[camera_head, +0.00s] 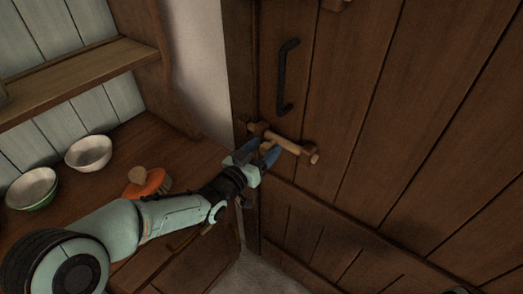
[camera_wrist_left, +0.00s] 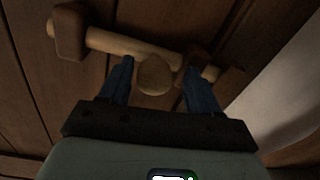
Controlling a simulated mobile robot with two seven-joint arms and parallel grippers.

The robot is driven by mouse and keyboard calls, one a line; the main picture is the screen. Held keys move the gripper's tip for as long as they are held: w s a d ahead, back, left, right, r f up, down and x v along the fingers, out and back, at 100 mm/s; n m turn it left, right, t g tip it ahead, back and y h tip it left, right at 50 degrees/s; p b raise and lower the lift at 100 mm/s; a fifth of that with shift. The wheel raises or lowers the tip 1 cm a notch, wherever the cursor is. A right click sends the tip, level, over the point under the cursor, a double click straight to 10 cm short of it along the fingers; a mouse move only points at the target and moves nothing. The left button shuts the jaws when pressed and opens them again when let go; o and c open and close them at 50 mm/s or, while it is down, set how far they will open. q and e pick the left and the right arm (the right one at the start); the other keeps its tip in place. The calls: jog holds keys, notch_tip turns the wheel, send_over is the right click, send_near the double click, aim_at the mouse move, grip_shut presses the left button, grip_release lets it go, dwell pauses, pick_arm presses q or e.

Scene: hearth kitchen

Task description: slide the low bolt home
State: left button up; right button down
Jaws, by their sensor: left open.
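The low bolt (camera_head: 289,145) is a pale wooden rod lying across the plank door, in darker wooden brackets. It also shows in the left wrist view (camera_wrist_left: 110,41), where a round knob (camera_wrist_left: 155,76) stands out from it. My left gripper (camera_head: 257,151) is at the bolt, near the door's left edge. In the left wrist view its two blue fingers (camera_wrist_left: 158,68) are open, one on each side of the knob, with gaps visible. The fingers partly hide the bolt's far end, so I cannot tell how far it reaches into the end bracket.
A black pull handle (camera_head: 286,77) is above the bolt on the door (camera_head: 400,120). A shelf (camera_head: 75,80) is above. My left arm crosses over the counter.

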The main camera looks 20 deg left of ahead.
pick_arm(q)
jog(key=v, duration=1.3)
jog(key=shift+s, duration=0.2)
jog(key=shift+a, duration=0.1)
jog(key=s+d+f+n+g+y, duration=0.15)
jog(key=f+g, duration=0.35)
jog(key=f, duration=1.1)
jog(key=s+d+f+n+g+y, duration=0.1)
jog(key=s+f+n+g, duration=0.2)
jog(key=f, duration=1.4)
jog(key=s+d+f+n+g+h, duration=0.1)
jog(key=s+d+f+g, duration=0.3)
jog(key=s+f, duration=0.55)
jog(key=s+d+f+g, duration=0.2)
jog(key=s+f+g, duration=0.45)
jog(key=s, duration=0.55)
notch_tip(320, 180, up, 12)
jog(key=w+p, duration=0.2)
jog(key=p, duration=0.9)
jog(key=shift+w+a+f+p, duration=0.15)
jog(key=shift+w+a+p, duration=0.1)
jog(key=shift+a+p, duration=0.1)
